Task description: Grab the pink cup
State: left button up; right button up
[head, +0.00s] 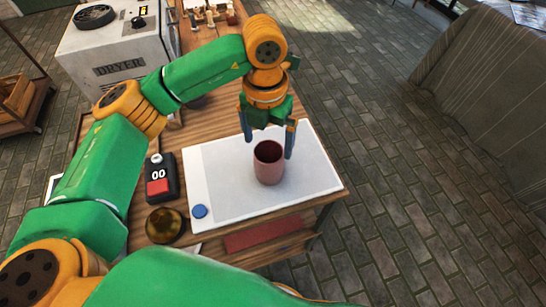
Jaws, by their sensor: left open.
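The pink cup (268,165) stands upright on a white board (318,181) on the wooden table. My left gripper (268,147) points down just above and behind the cup, with its two fingers spread apart to either side of the cup's rim. The left finger shows beyond the cup and the right finger hangs beside its right edge. I cannot tell whether either finger touches the cup. A green arm link of mine fills the bottom of the view; no right gripper shows.
A blue disc (199,211) lies on the board's front left corner. A dryer (115,62) stands behind left. Tiled floor is clear at right.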

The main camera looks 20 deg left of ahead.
pick_arm(q)
jog(key=shift+a+f, duration=0.1)
jog(key=shift+f, duration=0.65)
jog(key=shift+f+p, duration=0.25)
jog(key=shift+p, duration=0.1)
jog(key=p, duration=0.2)
send_over(269, 162)
jog(key=s, duration=0.3)
jog(key=f, duration=0.5)
jog(key=shift+w+d+f, duration=0.1)
jog(key=shift+d+f, duration=0.15)
jog(key=shift+d, duration=0.15)
jog(key=shift+w+f, duration=0.1)
jog(key=shift+f, duration=0.15)
jog(key=c, duration=1.5)
jog(key=shift+r, duration=0.1)
grip_shut()
pick_arm(e)
jog(key=shift+s+d+r, duration=0.1)
jog(key=shift+s+r, duration=0.15)
jog(key=shift+r, duration=0.3)
